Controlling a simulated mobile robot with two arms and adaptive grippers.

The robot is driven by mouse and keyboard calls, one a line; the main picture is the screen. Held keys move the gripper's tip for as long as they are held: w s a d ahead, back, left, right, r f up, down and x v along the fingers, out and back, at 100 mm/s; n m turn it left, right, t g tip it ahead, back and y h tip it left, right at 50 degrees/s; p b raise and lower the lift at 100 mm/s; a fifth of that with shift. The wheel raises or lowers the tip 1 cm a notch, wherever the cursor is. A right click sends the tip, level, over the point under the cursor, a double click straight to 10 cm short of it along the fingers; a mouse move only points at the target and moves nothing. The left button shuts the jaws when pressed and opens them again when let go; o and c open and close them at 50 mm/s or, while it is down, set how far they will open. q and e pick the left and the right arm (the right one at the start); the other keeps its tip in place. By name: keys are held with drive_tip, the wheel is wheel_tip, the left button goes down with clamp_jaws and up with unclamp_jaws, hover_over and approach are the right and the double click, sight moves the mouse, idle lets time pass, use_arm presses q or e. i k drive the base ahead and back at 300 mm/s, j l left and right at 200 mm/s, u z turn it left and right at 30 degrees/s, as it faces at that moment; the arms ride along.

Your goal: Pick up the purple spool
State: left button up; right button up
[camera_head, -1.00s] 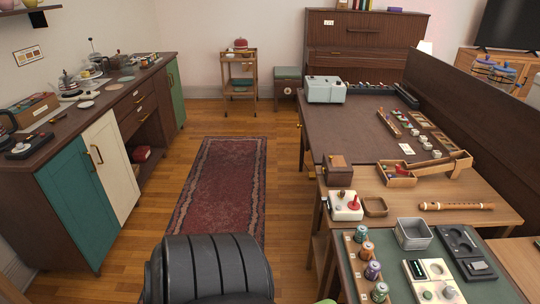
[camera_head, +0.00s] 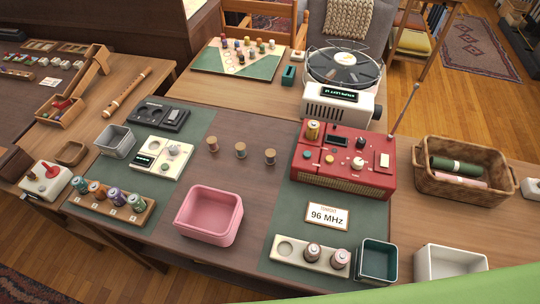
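The purple spool (camera_head: 113,197) stands upright in a wooden rack (camera_head: 96,205) at the front left of the table. It is between an orange-brown spool (camera_head: 97,190) on its left and a green spool (camera_head: 136,203) on its right. A teal spool (camera_head: 80,185) stands at the rack's left end. Neither of my grippers shows in the head view.
A pink bin (camera_head: 208,215) is right of the rack, with bare wood between. A grey bin (camera_head: 116,141) and a cream device (camera_head: 162,158) stand behind it. Several wooden spools (camera_head: 240,150) stand mid-table. A red radio (camera_head: 343,160) is to the right.

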sight(270, 154)
drive_tip(key=k+l, duration=0.85)
drive_tip(key=l, duration=0.1)
